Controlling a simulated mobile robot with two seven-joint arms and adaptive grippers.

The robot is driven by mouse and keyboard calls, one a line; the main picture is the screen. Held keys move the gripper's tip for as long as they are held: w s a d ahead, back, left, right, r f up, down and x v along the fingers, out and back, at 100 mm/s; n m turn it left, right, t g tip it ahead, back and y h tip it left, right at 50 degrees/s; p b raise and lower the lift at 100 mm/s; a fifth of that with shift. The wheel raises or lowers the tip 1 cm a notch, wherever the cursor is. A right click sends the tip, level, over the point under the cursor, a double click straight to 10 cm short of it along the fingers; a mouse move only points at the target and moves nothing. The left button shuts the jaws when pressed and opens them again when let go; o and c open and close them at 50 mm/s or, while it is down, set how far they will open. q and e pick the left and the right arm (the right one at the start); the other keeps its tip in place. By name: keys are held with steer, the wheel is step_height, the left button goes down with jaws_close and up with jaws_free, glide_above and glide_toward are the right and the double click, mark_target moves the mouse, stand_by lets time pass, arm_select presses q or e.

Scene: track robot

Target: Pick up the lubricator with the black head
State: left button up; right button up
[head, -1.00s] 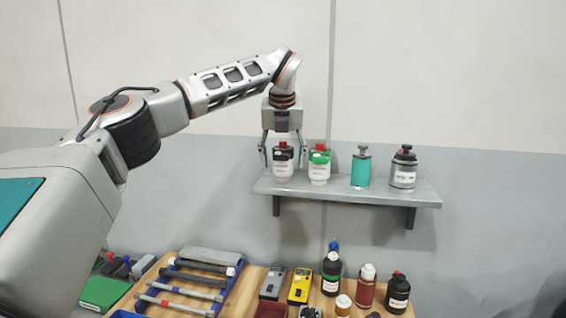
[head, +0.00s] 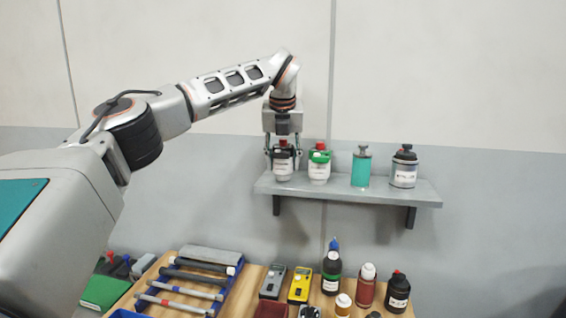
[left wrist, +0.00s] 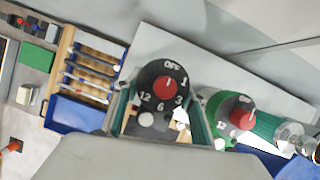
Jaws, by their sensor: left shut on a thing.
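The lubricator with the black head (head: 282,166) stands upright at the left end of the wall shelf. It has a white body and a red knob on top. In the left wrist view its black dial (left wrist: 163,88) faces the camera, with the red knob in the middle. My left gripper (head: 283,152) comes down from above and is shut on the black head, one finger on each side. The lubricator with the green head (head: 319,168) stands just to the right, close to the gripper; it also shows in the left wrist view (left wrist: 226,120). My right gripper is not in view.
The grey shelf (head: 335,192) also bears a teal canister (head: 361,170) and a grey canister with a dark top (head: 404,172). The space above the shelf is free.

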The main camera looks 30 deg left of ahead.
arm_select(q)
step_height(320, 180, up, 10)
steer(key=shift+f, duration=0.15)
stand_by(0.4)
